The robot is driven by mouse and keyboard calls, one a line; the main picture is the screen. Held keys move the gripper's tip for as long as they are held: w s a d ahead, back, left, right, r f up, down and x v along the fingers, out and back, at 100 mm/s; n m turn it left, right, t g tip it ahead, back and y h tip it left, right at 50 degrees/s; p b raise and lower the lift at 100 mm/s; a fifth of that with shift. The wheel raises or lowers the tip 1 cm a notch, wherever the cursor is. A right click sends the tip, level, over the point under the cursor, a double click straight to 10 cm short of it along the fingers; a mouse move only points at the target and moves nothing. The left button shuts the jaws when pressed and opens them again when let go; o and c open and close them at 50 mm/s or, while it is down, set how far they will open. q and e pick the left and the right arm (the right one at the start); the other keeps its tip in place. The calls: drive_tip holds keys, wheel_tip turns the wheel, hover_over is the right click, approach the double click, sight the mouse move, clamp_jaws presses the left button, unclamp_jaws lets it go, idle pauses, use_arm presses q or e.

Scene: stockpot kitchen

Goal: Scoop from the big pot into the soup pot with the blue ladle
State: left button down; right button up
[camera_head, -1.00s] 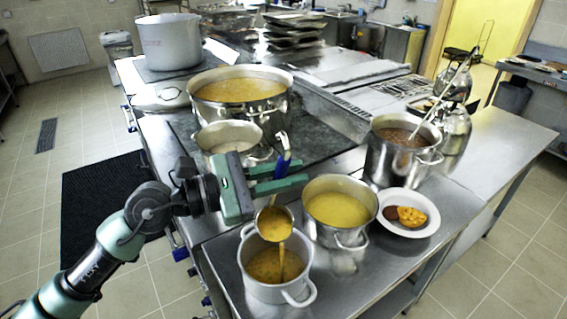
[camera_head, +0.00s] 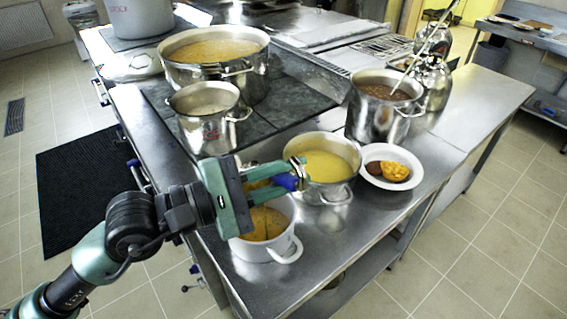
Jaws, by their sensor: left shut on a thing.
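My left gripper (camera_head: 292,178) is shut on the blue ladle (camera_head: 287,182). The ladle's blue handle shows at the fingertips, and its bowl is largely hidden behind my gripper fingers. The gripper is above the rim of the pale soup pot (camera_head: 285,248) at the counter's front, which holds orange-yellow soup. The big pot (camera_head: 245,83), wide and steel with yellow-brown soup, stands farther back on the dark cooktop. Whether soup is falling from the ladle is unclear. My right gripper is out of view.
A steel pot of yellow soup (camera_head: 333,193) stands close to the right of the soup pot, beside a white plate (camera_head: 370,177) with food. A smaller pot (camera_head: 205,130) is behind the gripper. A tall pot (camera_head: 368,122) with a utensil stands at the right.

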use_arm(q)
drive_tip(key=s+d+f+m+b, duration=0.3)
drive_tip(key=s+f+m+b, duration=0.3)
drive_tip(key=s+f+m, duration=0.1)
drive_tip(key=shift+f+m, duration=0.6)
drive_tip(key=shift+f, duration=0.8)
drive_tip(key=shift+s, duration=0.1)
idle(0.5)
idle(1.3)
